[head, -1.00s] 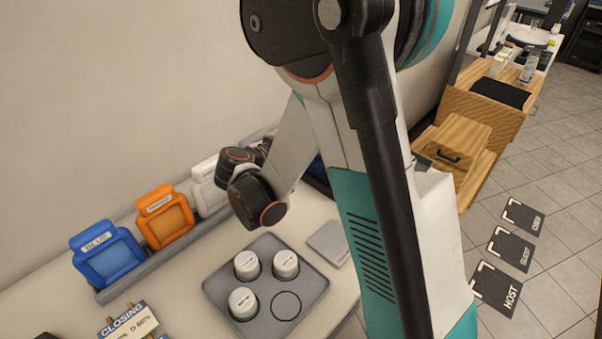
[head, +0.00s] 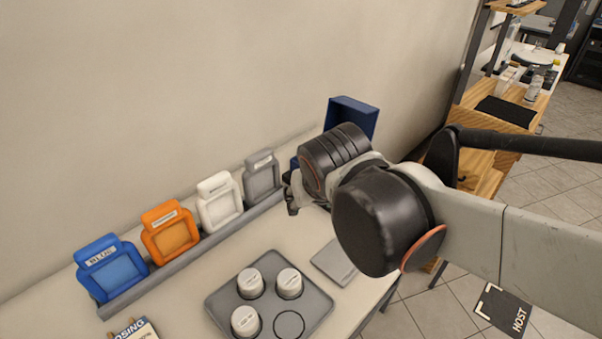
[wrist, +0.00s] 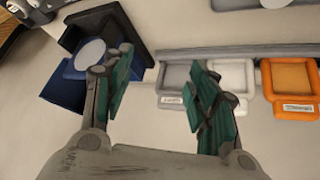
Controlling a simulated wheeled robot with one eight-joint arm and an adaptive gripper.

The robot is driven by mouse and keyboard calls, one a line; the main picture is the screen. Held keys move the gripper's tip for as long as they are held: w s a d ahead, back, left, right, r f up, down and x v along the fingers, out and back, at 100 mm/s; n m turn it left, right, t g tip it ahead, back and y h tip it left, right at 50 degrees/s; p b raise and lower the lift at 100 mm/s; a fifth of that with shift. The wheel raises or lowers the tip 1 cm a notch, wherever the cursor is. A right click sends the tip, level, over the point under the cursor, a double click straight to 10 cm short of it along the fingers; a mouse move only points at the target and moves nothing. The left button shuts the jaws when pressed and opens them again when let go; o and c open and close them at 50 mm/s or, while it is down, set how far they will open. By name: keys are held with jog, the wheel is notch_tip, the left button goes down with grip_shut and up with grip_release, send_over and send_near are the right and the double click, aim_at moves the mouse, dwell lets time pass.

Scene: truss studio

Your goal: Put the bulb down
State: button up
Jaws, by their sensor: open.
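A pale round thing (wrist: 90,53), which may be the bulb, shows beside my left finger in the wrist view. It lies in or over a dark blue open box (wrist: 60,94); I cannot tell whether it rests there. The box also stands by the wall in the head view (head: 357,112), partly behind my arm, with no bulb visible. My gripper (wrist: 161,68) is open, with its teal-padded fingers wide apart and nothing between them. In the head view my gripper (head: 293,192) is small and partly hidden, near the back of the counter by the box.
Blue (head: 110,268), orange (head: 170,238), white (head: 220,202) and grey (head: 262,176) frames stand along a grey rail by the wall. A grey tray (head: 268,316) holds three white-lidded jars and has one empty ring. A flat grey plate (head: 334,261) lies on the counter.

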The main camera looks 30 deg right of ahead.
jog(key=s+a, duration=0.1)
jog(key=s+a+n+y, duration=0.1)
jog(key=s, duration=0.1)
jog(key=s+a+n+y, duration=0.1)
jog(key=s, duration=0.1)
jog(key=shift+r+t, duration=0.2)
jog(key=shift+t, duration=0.1)
dwell(0.4)
